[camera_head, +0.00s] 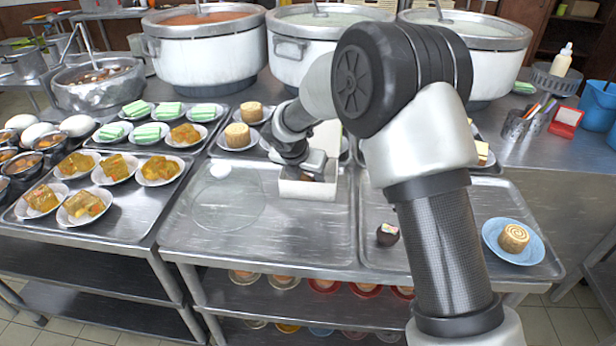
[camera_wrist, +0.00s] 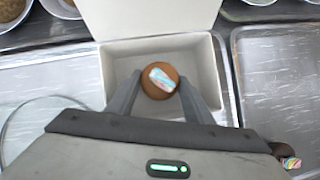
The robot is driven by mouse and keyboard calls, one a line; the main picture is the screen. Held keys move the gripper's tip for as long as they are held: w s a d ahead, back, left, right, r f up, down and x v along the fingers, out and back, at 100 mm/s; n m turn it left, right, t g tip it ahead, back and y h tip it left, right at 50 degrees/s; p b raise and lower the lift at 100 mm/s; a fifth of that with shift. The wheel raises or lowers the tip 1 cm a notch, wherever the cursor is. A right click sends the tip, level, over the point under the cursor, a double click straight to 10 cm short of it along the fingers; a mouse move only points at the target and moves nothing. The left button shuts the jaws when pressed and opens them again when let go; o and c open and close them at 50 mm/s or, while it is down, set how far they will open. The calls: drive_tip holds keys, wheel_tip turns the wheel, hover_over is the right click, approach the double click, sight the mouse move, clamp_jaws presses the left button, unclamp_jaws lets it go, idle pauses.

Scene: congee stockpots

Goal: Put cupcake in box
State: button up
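The white box (camera_head: 308,189) stands on the metal tray near the middle in the head view. In the wrist view the box (camera_wrist: 216,78) is open, with its lid (camera_wrist: 150,18) raised at the far side. A brown cupcake (camera_wrist: 160,82) with a pale pink-and-blue top is between the fingers of my gripper (camera_wrist: 160,92), within the box outline. The fingers appear closed against its sides. In the head view my gripper (camera_head: 305,168) is at the box opening and hides this cupcake. A second dark cupcake (camera_head: 388,234) sits on the right tray; it shows at the wrist view's right edge (camera_wrist: 290,163).
A clear round glass lid (camera_head: 228,205) lies left of the box. A blue plate with a roll cake (camera_head: 514,237) is at the right. Plates of food (camera_head: 118,168) fill the left trays. Large stockpots (camera_head: 205,55) stand behind. My arm covers part of the right tray.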

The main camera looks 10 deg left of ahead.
drive_tip(key=o, duration=0.3)
drive_tip(key=shift+r, duration=0.2)
drive_tip(key=p+v, duration=0.3)
drive_tip(key=v, duration=0.9)
drive_tip(key=s+d+r+m, duration=0.5)
drive_tip(key=d+r+m, duration=0.35)
drive_tip(key=d, duration=0.25)
drive_tip(key=s+d+r+m, duration=0.1)
drive_tip(key=s+d+m, duration=0.3)
drive_tip(key=s+m, duration=0.4)
drive_tip(key=s+d+r+m+y, duration=0.1)
drive_tip(key=s+d+m, duration=0.3)
drive_tip(key=s+m, duration=0.4)
drive_tip(key=s+d+r+m, duration=0.2)
drive_tip(key=s+d+m, duration=0.2)
drive_tip(key=s+m, duration=0.4)
drive_tip(key=shift+s+d+y, duration=0.25)
drive_tip(key=shift+d+y, duration=0.05)
drive_tip(key=shift+d, duration=0.05)
